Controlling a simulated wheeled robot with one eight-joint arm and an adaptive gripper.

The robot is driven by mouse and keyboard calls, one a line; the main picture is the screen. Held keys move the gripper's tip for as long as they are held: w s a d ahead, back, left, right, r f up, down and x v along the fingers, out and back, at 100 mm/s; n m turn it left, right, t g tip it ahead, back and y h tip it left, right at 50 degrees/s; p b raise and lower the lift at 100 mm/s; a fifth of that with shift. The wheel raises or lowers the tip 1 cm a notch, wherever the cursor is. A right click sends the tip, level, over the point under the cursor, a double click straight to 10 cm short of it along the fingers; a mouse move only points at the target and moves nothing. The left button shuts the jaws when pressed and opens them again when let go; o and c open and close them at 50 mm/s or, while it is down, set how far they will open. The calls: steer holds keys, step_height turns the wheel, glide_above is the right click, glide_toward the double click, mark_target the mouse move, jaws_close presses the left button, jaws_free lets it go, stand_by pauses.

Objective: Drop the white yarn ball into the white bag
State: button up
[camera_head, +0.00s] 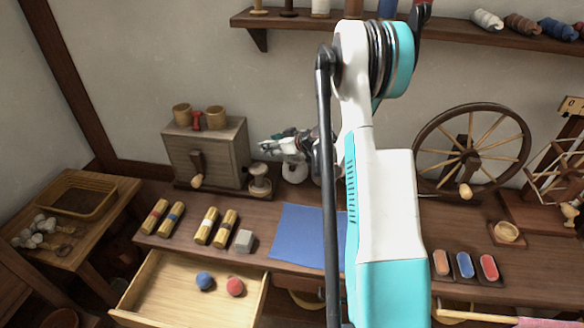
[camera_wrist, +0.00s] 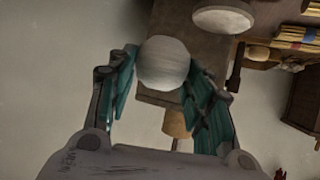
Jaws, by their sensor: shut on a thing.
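My gripper (camera_wrist: 160,70) is shut on the white yarn ball (camera_wrist: 163,61), which sits between its teal fingertips in the wrist view. In the head view my gripper (camera_head: 272,146) is held above the back of the bench, just right of the grey wooden cabinet. The ball is hard to make out there. A rounded white thing (camera_head: 294,171) stands on the bench just below my gripper, partly hidden; I cannot tell whether it is the white bag. No other white bag shows clearly.
The cabinet (camera_head: 206,153) carries two small tubs and has a crank. A pale round-topped wooden piece (camera_head: 259,182) stands beside it. A blue mat (camera_head: 297,234) lies mid-bench. The open drawer (camera_head: 170,290) holds a blue ball and a red ball. A spinning wheel (camera_head: 470,150) stands at right.

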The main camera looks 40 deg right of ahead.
steer(key=s+d+r+n+y, duration=0.1)
steer(key=s+d, duration=0.1)
steer(key=d, duration=1.1)
steer(key=f+b, duration=0.1)
steer(key=f, duration=0.2)
steer(key=f+b, duration=0.1)
steer(key=f, duration=0.1)
steer(key=shift+w+a+f, duration=0.1)
steer(key=shift+a+f, duration=0.1)
steer(key=shift+f, duration=0.2)
steer(key=o, duration=1.1)
steer(key=v, duration=1.2)
steer(key=shift+w+d+r, duration=0.1)
steer(key=shift+d, duration=0.1)
